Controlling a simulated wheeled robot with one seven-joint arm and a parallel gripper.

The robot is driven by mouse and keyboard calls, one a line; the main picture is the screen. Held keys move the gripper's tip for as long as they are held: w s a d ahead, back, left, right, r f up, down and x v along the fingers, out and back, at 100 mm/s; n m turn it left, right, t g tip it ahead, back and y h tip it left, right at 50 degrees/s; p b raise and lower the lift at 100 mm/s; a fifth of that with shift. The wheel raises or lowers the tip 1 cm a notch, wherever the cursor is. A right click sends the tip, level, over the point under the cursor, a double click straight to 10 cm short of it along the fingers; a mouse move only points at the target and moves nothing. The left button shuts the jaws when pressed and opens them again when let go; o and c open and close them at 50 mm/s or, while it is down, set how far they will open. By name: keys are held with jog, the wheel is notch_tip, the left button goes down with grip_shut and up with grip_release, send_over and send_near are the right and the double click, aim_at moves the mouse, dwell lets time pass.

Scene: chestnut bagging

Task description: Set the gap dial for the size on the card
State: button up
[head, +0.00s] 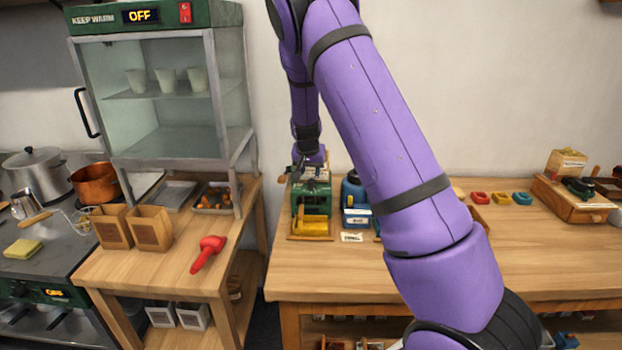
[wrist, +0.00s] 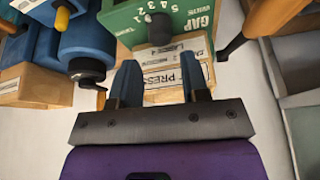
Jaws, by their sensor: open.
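The green machine (head: 313,197) stands on the left part of the wooden table. In the wrist view its green panel (wrist: 118,22) carries the word GAP and a row of numbers from 1 to 5. The dark round gap dial (wrist: 159,28) sits by these numbers; its pointer setting cannot be made out. My gripper (wrist: 160,82) is open and empty, its fingertips short of the dial and apart from it. In the head view my gripper (head: 311,160) is over the green machine. A small white card (head: 352,237) lies on the table; its writing is too small to read.
A blue machine (head: 352,192) stands close right of the green one and shows in the wrist view (wrist: 92,42). A yellow tray (head: 312,229) is in front of the green machine. The table's front (head: 340,280) is clear.

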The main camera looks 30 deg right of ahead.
jog(key=shift+v, duration=2.3)
jog(key=s+a+r+n+y, duration=0.1)
jog(key=s+a+r, duration=0.2)
jog(key=s+r, duration=0.35)
jog(key=s+a+r+n+t+y, duration=0.1)
jog(key=s+a+r+n, duration=0.1)
jog(key=s+a+r, duration=0.35)
jog(key=s+a+r+n+y, duration=0.1)
jog(key=s+a+r+y, duration=0.1)
jog(key=s+r, duration=0.6)
jog(key=s+a+n, duration=0.2)
jog(key=s, duration=0.9)
jog(key=s+a+r+n+t+h, duration=0.1)
jog(key=s+a+n, duration=0.1)
jog(key=s, duration=0.8)
jog(key=shift+s+a+r, duration=0.2)
jog(key=shift+s+a, duration=0.2)
jog(key=shift+a, duration=0.1)
